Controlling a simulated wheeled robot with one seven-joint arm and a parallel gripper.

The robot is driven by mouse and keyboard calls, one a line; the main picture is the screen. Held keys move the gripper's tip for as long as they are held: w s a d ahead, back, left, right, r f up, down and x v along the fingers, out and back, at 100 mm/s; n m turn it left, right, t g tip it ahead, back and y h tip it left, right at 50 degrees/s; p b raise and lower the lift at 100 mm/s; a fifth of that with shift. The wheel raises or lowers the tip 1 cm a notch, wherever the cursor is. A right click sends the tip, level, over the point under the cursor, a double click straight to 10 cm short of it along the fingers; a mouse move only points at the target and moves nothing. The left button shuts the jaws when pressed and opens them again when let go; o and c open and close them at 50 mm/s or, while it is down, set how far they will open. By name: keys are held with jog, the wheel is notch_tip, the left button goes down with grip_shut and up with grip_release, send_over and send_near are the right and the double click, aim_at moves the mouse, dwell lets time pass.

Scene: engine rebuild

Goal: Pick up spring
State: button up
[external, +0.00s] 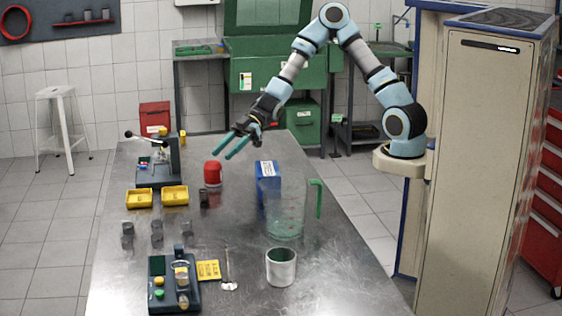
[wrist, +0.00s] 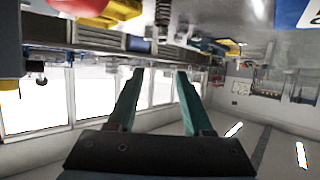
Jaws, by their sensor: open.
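A dark coiled spring (wrist: 162,18) shows at the top of the wrist view, standing out against the grey table. In the external view a small dark upright piece (external: 204,198) beside the yellow trays may be the same spring, but it is too small to tell. My gripper (external: 219,154) is open and empty, above the far part of the table, near the red-capped item. In the wrist view its two green fingers (wrist: 160,71) are spread apart with nothing between them, and the spring lies beyond their tips.
A red-capped item (external: 212,174), yellow trays (external: 175,195), a blue box (external: 267,170) and a clear jug (external: 287,215) stand on the metal table (external: 330,270). Several grey cylinders (external: 157,229) stand at left. The table's right front is clear.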

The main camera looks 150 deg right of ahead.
send_near(207, 190)
jog(key=shift+w+d+r, duration=0.1)
jog(key=shift+w+r, duration=0.1)
jog(key=shift+w, duration=0.05)
jog(key=p+x, duration=0.1)
jog(key=x, duration=0.5)
jog(key=shift+f, duration=0.2)
jog(key=p+x, duration=0.1)
jog(key=x, duration=0.3)
jog(key=shift+w+d+f+p, duration=0.15)
jog(key=shift+w+f+p, duration=0.05)
jog(key=shift+f+p, duration=0.2)
jog(key=shift+c, duration=0.3)
grip_shut()
